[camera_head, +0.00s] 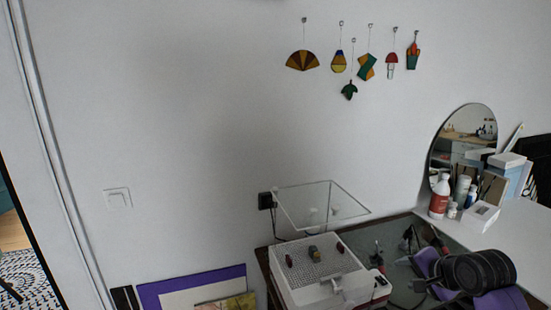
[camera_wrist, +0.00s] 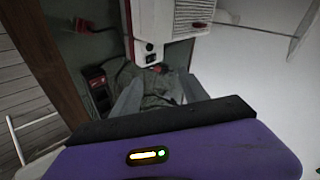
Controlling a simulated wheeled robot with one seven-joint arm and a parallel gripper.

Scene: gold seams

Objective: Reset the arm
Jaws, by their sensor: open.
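My gripper (camera_wrist: 160,90) shows in the wrist view beyond the purple wrist housing. Its two grey fingers stand apart with nothing visible held between them, over a dark greenish surface. The fingertips are hard to make out there. A white machine with a grid top (camera_head: 320,262) stands to the left of my arm; part of it also shows in the wrist view (camera_wrist: 175,22), just beyond the fingers.
A clear panel (camera_head: 320,206) stands above the machine. Small coloured pieces (camera_head: 312,252) lie on its grid. A round mirror (camera_head: 462,135), a red-labelled bottle (camera_head: 439,198) and boxes stand at the back right. Coloured ornaments (camera_head: 302,61) hang on the wall. Purple-bordered frames (camera_head: 190,285) lean at lower left.

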